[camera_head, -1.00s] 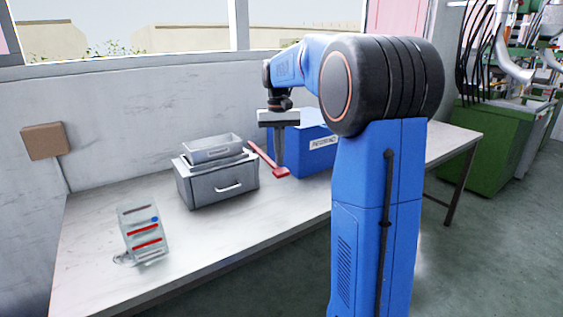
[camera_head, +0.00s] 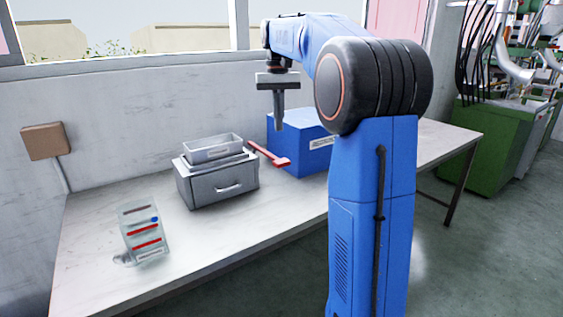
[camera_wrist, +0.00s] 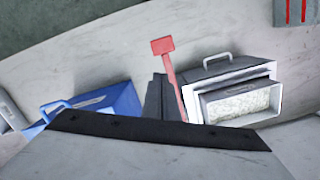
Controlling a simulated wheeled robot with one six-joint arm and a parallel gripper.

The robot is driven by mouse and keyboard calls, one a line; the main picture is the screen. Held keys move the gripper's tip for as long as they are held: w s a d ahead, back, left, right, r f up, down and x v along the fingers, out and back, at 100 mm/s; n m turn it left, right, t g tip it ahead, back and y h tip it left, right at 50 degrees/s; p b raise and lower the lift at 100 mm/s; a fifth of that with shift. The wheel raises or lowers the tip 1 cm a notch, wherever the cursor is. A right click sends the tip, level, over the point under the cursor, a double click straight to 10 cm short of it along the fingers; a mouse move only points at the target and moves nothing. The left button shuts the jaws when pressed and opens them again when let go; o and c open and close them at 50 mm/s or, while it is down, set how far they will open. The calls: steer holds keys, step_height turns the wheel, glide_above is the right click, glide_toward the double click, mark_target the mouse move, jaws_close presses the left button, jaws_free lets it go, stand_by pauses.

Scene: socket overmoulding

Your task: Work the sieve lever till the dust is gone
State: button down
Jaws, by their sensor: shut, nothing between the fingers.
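The grey sieve box (camera_head: 215,186) stands on the table with a grey sieve tray (camera_head: 212,149) on top. In the wrist view the tray (camera_wrist: 274,97) holds pale granules (camera_wrist: 240,103); I cannot tell dust from granules. The red sieve lever (camera_head: 267,154) sticks out at the box's right side, its flat red end pointing toward the front right. The lever also shows in the wrist view (camera_wrist: 170,68). My gripper (camera_head: 279,128) points down, shut and empty, above the lever and apart from it. Its fingertips show in the wrist view (camera_wrist: 162,80), beside the lever there.
A blue labelled bin (camera_head: 312,158) stands just right of the lever. A clear container with red stripes (camera_head: 143,232) stands at the table's front left. The table (camera_head: 250,222) is clear in front of the sieve box. The wall and window are behind.

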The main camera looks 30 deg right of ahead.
step_height(320, 180, up, 6)
steer(key=shift+w+r, duration=0.2)
steer(key=shift+w, duration=0.05)
steer(key=shift+d, duration=0.1)
stand_by(1.1)
glide_toward(281, 160)
steer(key=shift+w+d+r, duration=0.1)
steer(key=shift+d+r, duration=0.05)
steer(key=shift+r, duration=0.35)
steer(key=shift+s+f, duration=0.2)
steer(key=shift+f, duration=1.55)
steer(key=shift+s+f, duration=0.15)
steer(key=shift+f, duration=1.55)
steer(key=shift+f, duration=0.15)
